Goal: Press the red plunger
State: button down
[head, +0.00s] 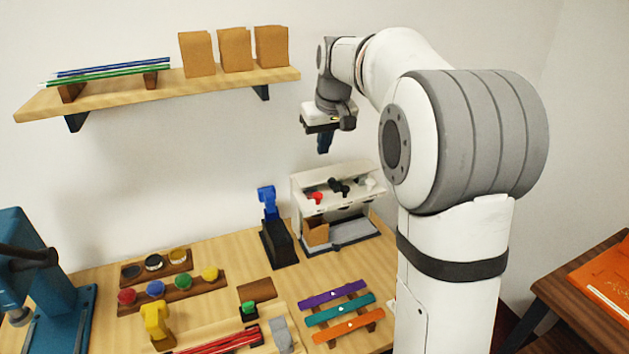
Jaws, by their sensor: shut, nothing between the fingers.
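The red plunger (316,198) is on the top left of a white dispenser box (301,218) at the back of the counter. A black plunger (339,187) and a pale plunger (371,182) stand to its right on the same box. My gripper (324,148) points down with its fingers shut and empty. It is above the dispenser, apart from the plungers, and appears a little above the red one in the picture. The exact depth between them is hard to tell.
A blue tool in a black stand (280,248) is left of the dispenser. A wall shelf (190,87) with brown boxes and rods is at upper left. Coloured strips (337,311), paint pots on racks and a teal press (60,298) occupy the counter (222,256).

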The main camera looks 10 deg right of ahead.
jog(key=shift+w, duration=0.15)
jog(key=p, duration=0.2)
send_near(318, 196)
jog(key=x, duration=0.3)
jog(key=w+x, duration=0.1)
jog(key=x, duration=0.1)
jog(key=shift+w+a+f, duration=0.1)
jog(key=shift+w+f, duration=0.05)
jog(key=shift+w, duration=0.1)
jog(key=shift+f, duration=0.6)
notch_tip(318, 196, down, 3)
jog(key=shift+r+b, duration=0.15)
jog(key=shift+b, duration=0.9)
jog(key=shift+s, duration=0.1)
jog(key=shift+r, duration=0.1)
